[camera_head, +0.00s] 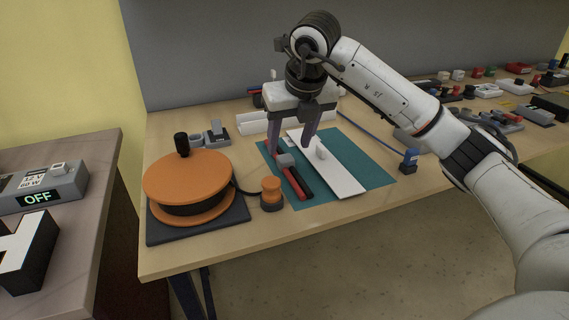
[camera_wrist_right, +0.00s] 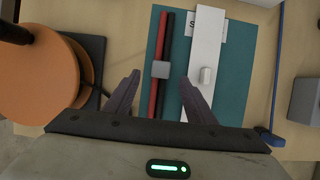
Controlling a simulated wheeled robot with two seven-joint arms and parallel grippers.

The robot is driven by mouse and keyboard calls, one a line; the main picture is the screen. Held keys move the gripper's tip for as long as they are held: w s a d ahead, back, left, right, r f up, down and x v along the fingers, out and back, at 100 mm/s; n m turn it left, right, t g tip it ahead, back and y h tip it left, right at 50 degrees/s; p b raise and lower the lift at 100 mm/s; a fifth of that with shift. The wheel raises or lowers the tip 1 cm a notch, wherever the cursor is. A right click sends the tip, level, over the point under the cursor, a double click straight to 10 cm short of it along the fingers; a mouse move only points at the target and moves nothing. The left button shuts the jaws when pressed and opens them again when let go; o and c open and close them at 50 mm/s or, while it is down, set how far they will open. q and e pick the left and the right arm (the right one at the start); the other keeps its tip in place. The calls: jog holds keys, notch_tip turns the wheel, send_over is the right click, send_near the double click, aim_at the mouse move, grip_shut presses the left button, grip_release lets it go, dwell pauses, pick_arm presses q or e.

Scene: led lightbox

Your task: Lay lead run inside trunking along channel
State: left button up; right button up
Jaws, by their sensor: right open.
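A red and black pair of leads (camera_head: 298,184) lies side by side on the teal mat (camera_head: 367,172), with a grey block (camera_head: 285,160) across it. The leads also show in the wrist view (camera_wrist_right: 154,97), with the grey block (camera_wrist_right: 161,69) between my fingers' lines. A long white strip (camera_head: 340,178) with a small white knob lies beside the leads, to their right. I cannot tell whether it is the trunking or its lid. My left gripper is out of view.
An orange reel (camera_head: 187,172) on a dark base stands left of the mat, with an orange-topped piece (camera_head: 271,191) beside it. A long white piece (camera_head: 239,125) lies behind. Several small parts fill the far right bench.

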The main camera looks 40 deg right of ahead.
aim_at(286, 158)
jog(key=x, duration=0.5)
jog(key=shift+w+d+f, duration=0.1)
jog(key=shift+f, duration=0.05)
grip_shut()
notch_tip(286, 158, up, 10)
jog(key=shift+p, duration=0.3)
